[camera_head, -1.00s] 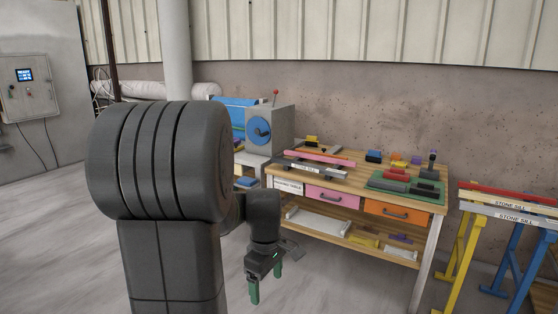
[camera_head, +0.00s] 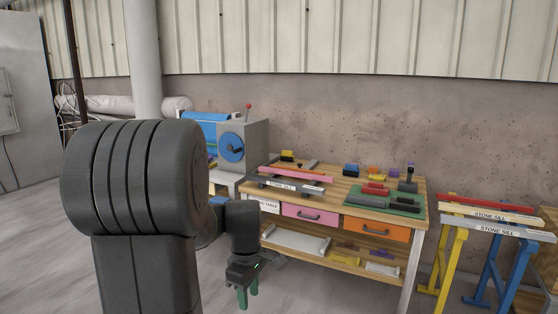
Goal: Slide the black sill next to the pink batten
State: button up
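A dark bar labelled "STONE SILL", which I take for the black sill (camera_head: 306,189), lies near the left front edge of the workbench top. The pink batten (camera_head: 296,174) lies just behind it, roughly parallel; whether they touch is too small to tell. My gripper (camera_head: 247,296) hangs low in front of the bench's left end, well below the bench top and pointing down. Its green fingers are apart with nothing visible between them. My large dark arm link hides the area to the left.
The workbench (camera_head: 340,182) also holds a green board (camera_head: 412,208) with dark and red blocks, plus several small coloured blocks. A grey machine with a blue wheel (camera_head: 231,148) stands at left. Trestles at right carry a red bar (camera_head: 485,203) and pale sills. Open floor lies in front.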

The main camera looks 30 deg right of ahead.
aim_at(320, 191)
jog(key=i+l, duration=0.5)
jog(key=i, duration=0.15)
jog(key=i+l, duration=0.55)
jog(key=i+l+z, duration=0.1)
jog(key=i+l, duration=0.4)
jog(key=i, duration=0.2)
jog(key=i+l, duration=0.45)
jog(key=i, duration=0.2)
jog(key=i+l, duration=0.5)
jog(key=i+z, duration=0.05)
jog(key=i, duration=0.05)
